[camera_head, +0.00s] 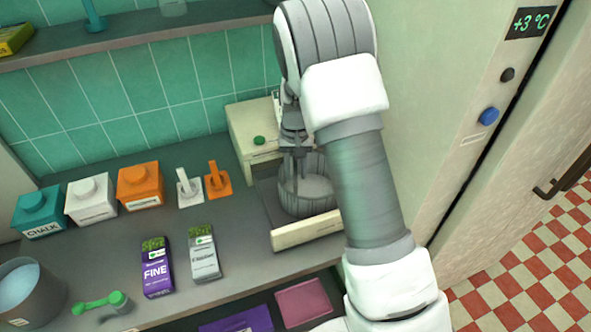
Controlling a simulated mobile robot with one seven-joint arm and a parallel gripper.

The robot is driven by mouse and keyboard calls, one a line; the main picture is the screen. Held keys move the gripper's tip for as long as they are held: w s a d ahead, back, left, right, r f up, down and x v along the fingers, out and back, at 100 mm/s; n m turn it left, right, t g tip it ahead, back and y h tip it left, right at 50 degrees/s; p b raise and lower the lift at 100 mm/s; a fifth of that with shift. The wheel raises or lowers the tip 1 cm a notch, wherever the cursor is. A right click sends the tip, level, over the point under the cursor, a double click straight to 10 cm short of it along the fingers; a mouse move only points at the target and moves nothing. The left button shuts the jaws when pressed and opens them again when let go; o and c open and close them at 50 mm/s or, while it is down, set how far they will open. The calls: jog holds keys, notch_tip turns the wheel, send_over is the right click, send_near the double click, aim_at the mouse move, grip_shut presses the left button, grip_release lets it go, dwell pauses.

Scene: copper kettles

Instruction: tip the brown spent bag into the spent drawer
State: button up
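A cream cabinet (252,128) with a green knob stands against the tiled wall. Its drawer (306,231), with a cream front and dark sides, is pulled out. A grey, ribbed, round vessel (305,196) is in or just above the drawer; I cannot tell whether it rests there. My gripper (298,168) points down at the vessel's back rim. Its fingertips are small and partly lost against the vessel, so its opening and any hold are unclear. I make out no brown bag; my arm hides the area right of the drawer.
Teal, white and orange boxes (140,185) stand at the back left, beside two small scoops (217,182). Purple (156,270) and grey (203,255) packets lie left of the drawer. A grey bucket (28,300) and green tool (100,303) are at front left. A fridge stands right.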

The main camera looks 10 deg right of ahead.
jog(key=shift+o, duration=0.6)
notch_tip(320, 180, up, 18)
jog(key=shift+f, duration=0.25)
jog(key=s+d+r+t, duration=0.3)
jog(key=s+r, duration=0.6)
jog(key=s, duration=0.5)
jog(key=s+f+n+t, duration=0.1)
jog(key=s+t, duration=0.1)
jog(key=s, duration=1.2)
jog(key=shift+s+d+f+n+t, duration=0.2)
jog(key=shift+s+f+n+t, duration=0.1)
jog(key=shift+s+n, duration=0.1)
jog(key=shift+a, duration=0.1)
